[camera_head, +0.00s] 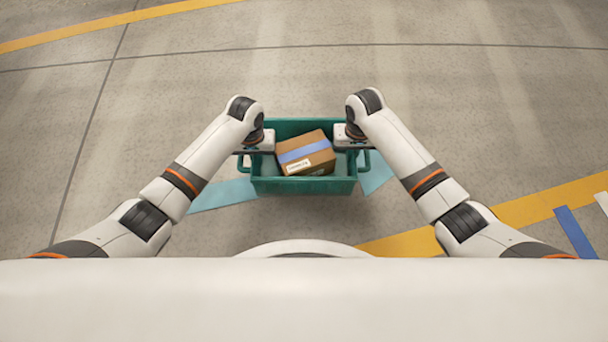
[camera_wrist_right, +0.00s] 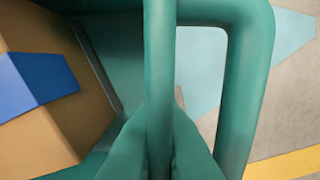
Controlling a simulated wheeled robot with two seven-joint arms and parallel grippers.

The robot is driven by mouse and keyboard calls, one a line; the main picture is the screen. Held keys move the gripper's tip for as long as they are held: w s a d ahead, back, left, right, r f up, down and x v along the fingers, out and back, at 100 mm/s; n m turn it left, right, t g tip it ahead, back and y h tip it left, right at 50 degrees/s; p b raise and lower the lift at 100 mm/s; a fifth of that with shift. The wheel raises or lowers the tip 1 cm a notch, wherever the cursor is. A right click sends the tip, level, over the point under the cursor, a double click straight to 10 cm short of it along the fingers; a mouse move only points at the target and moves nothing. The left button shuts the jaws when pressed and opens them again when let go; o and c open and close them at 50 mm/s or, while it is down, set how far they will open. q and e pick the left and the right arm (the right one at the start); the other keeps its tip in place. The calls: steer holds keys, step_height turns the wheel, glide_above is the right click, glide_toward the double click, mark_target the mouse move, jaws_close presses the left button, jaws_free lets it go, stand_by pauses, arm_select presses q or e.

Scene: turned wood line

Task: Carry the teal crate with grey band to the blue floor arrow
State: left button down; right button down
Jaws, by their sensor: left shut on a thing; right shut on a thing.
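The teal crate (camera_head: 305,186) is in front of me in the head view, with a brown box inside. No grey band shows on its visible sides. My left gripper (camera_head: 246,152) is shut on its left handle. My right gripper (camera_head: 360,148) is shut on its right handle, which fills the middle of the right wrist view (camera_wrist_right: 245,85). A light blue floor marking (camera_head: 222,195) shows on both sides of the crate and also in the wrist view (camera_wrist_right: 290,35). The crate hides its middle, so its full arrow shape is unclear. The crate looks level and seems held above the floor.
The brown box (camera_head: 318,158) with a blue stripe lies tilted in the crate. A yellow floor line (camera_head: 540,207) runs at the lower right, beside a darker blue strip (camera_head: 574,232). Another yellow line (camera_head: 90,27) crosses the upper left. The concrete floor beyond the crate is clear.

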mark_target(259, 167)
arm_select(q)
steer(key=shift+f, duration=0.1)
arm_select(e)
steer(key=shift+f, duration=0.15)
